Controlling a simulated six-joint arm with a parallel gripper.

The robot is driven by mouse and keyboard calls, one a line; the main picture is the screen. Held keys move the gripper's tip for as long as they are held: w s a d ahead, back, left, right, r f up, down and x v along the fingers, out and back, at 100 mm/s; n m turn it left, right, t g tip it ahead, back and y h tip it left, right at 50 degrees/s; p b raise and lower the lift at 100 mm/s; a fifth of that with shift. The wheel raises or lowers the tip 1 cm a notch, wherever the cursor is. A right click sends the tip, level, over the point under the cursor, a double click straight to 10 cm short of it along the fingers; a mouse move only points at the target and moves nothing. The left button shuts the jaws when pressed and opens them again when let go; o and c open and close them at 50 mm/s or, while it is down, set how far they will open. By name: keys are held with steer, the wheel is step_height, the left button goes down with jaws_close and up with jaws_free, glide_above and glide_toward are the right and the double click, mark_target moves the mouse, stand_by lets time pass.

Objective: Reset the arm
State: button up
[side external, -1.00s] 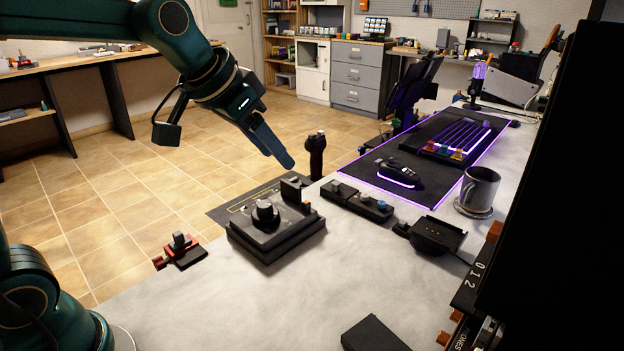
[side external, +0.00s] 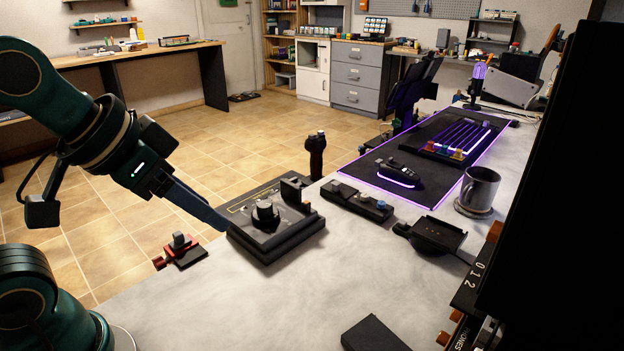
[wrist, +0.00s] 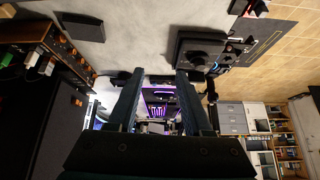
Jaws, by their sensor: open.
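My green arm is at the left of the side view, with my gripper (side external: 218,220) pointing right and slightly down. Its fingertips show just left of the black throttle box (side external: 262,232); I cannot tell from this view how far apart they are in depth. In the wrist view, the two fingers of my gripper (wrist: 158,75) are spread, with nothing between them. The throttle box also shows in the wrist view (wrist: 198,52), beyond the finger on the right.
A red clamp-like device (side external: 180,252) sits at the desk's left edge. A joystick (side external: 316,155), a button strip (side external: 357,203), a lit keyboard (side external: 455,138) and a mug (side external: 479,190) stand further back. A dark panel fills the right. The grey desk front is mostly clear.

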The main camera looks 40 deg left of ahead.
steer(key=shift+s+f, duration=0.1)
steer(key=shift+n+g, duration=0.4)
steer(key=shift+g, duration=0.2)
steer(key=s+f, duration=0.3)
steer(key=shift+s+a+f, duration=0.15)
steer(key=shift+s+f, duration=0.15)
